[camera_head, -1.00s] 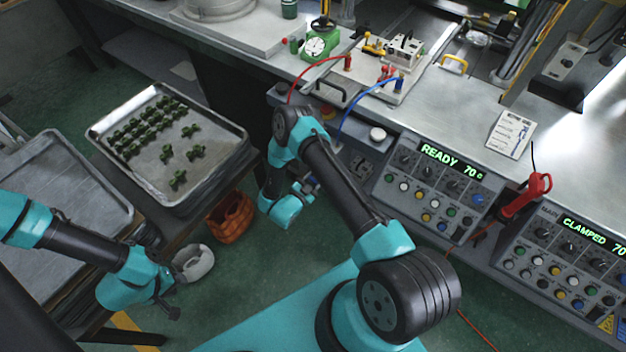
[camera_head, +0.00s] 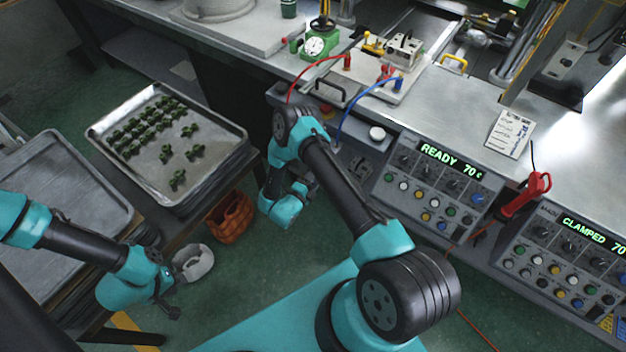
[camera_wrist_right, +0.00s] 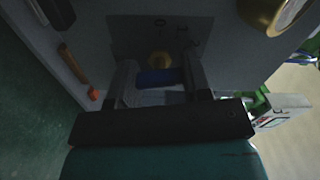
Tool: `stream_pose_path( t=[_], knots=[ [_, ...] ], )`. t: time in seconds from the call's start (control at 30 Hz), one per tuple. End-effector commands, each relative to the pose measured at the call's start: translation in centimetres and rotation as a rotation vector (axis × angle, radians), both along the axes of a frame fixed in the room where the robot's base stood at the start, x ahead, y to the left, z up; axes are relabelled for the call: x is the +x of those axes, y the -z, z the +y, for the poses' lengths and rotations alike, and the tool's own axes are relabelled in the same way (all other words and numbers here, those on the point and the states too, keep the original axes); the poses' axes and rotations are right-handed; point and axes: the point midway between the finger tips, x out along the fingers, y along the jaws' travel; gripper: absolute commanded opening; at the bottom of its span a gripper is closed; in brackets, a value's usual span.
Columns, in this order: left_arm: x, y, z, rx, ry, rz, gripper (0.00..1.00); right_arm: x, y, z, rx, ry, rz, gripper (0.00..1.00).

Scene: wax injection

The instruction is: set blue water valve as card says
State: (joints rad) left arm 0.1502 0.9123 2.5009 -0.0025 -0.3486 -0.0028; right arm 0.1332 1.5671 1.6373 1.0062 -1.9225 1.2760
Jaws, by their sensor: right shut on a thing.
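In the right wrist view, the blue valve handle (camera_wrist_right: 158,77) sits between the two fingers of my right gripper (camera_wrist_right: 160,86), which is shut on it. A round brass part (camera_wrist_right: 159,59) shows just beyond the handle. In the head view, my right arm hides the valve and most of that gripper below the bench edge. The white card (camera_head: 510,133) lies on the bench top at the right; its writing is too small to read. My left gripper (camera_head: 168,297) hangs at the lower left, away from the bench; its opening is unclear.
A control panel (camera_head: 432,190) reading READY 70 stands right of my right arm. A red clamp-like tool (camera_head: 527,193) is beside it. A blue hose (camera_head: 360,103) and a red hose (camera_head: 315,70) run over the bench edge. A tray (camera_head: 215,160) of green pieces stands at left.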

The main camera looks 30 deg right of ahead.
Motion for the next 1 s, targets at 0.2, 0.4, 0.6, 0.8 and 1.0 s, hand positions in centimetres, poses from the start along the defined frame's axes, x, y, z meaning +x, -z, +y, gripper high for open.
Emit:
stream_pose_path(
  t=[0.2,0.4,0.6,0.8,1.0],
  knots=[
    [0.0,0.0,0.0,0.0,0.0,0.0,0.35,-0.03,0.07,0.03,0.055,-0.001,-0.121,0.21],
    [0.0,0.0,0.0,0.0,0.0,0.0,0.35,-0.04,0.08,0.04,0.083,-0.001,-0.181,0.21],
    [0.0,0.0,0.0,0.0,0.0,0.0,0.35,-0.04,0.09,0.04,0.091,-0.001,-0.197,0.21],
    [0.0,0.0,0.0,0.0,0.0,0.0,0.35,-0.03,0.08,0.04,0.091,-0.001,-0.197,0.21],
    [0.0,0.0,0.0,0.0,0.0,0.0,0.35,-0.02,0.08,0.03,0.09,-0.001,-0.196,0.56]
  ],
)
